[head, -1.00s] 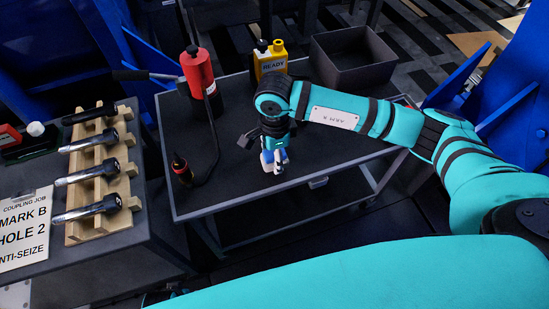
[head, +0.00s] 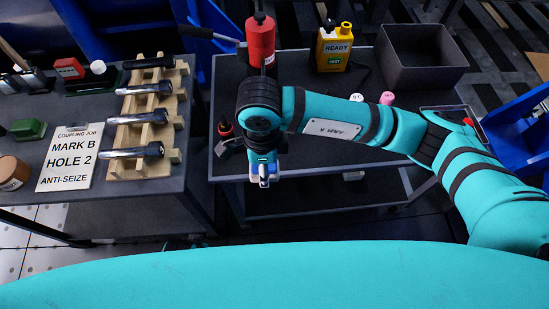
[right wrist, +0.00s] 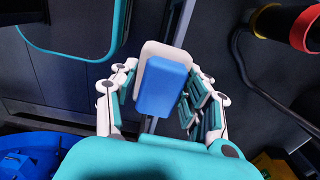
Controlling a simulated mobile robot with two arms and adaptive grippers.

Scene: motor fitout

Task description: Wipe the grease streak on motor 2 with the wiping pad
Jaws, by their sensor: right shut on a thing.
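The wiping pad (right wrist: 163,85), a blue block with a pale plate, sits between the fingers of my right gripper (right wrist: 158,92) in the right wrist view. The gripper is shut on it. In the head view my right gripper (head: 263,172) points down at the front edge of the cart, and the pad shows only as a small blue and white patch. My left gripper is not in view. I cannot make out motor 2 or a grease streak in these frames.
Blue structures stand behind.

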